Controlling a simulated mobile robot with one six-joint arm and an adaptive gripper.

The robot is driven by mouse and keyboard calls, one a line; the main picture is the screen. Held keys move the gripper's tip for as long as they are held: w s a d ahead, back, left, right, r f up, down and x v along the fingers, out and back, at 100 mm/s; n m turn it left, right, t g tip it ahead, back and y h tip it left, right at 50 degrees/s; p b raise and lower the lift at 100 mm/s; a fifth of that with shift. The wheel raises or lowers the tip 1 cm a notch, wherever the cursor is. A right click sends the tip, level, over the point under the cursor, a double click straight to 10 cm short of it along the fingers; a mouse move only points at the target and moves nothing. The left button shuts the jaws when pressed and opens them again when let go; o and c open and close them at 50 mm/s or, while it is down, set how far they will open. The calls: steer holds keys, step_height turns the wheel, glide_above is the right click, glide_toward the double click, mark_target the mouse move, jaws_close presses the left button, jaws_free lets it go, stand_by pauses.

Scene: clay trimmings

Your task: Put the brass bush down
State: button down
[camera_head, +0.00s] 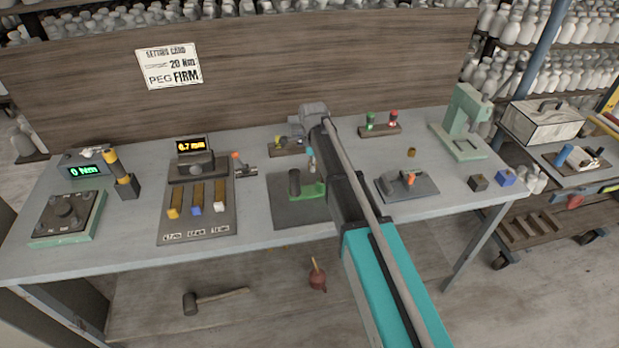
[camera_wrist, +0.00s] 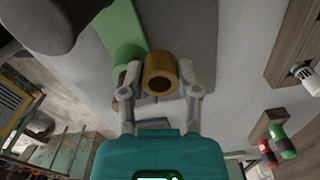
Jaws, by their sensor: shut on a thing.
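The brass bush (camera_wrist: 160,73) shows in the wrist view as a hollow gold-brown cylinder, its open end towards the camera. My gripper (camera_wrist: 160,84) is shut on it, with one finger on each side. A green rounded part (camera_wrist: 127,56) of the green fixture shows close beside the bush; I cannot tell whether they touch. In the head view the green fixture (camera_head: 311,191) sits on a dark plate with a dark upright cylinder. My arm hides most of the gripper there, and the held bush cannot be made out.
A small brass-coloured piece (camera_head: 411,152) stands on the bench at right, behind a grey plate with an orange knob (camera_head: 409,180). A green press (camera_head: 461,125) and two small blocks stand farther right. A gauge board (camera_head: 198,215) is at left. Bare bench lies between these.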

mark_target(309, 177)
steer(key=shift+w+a+f+b, duration=0.2)
steer(key=shift+w+f+b, duration=0.15)
steer(key=shift+f, duration=0.2)
steer(key=shift+w+a+f+b, duration=0.2)
steer(key=shift+w+f+b, duration=0.15)
steer(key=shift+f, duration=0.15)
steer(key=shift+f, duration=0.1)
steer(key=shift+w+a+f+b, duration=0.25)
steer(key=shift+w+f+b, duration=0.1)
steer(key=shift+f+b, duration=0.15)
step_height(309, 177, down, 3)
steer(key=b, duration=0.3)
steer(key=shift+r, duration=0.1)
steer(key=shift+c, duration=1.6)
jaws_free()
step_height(309, 177, up, 12)
steer(key=p, duration=1.2)
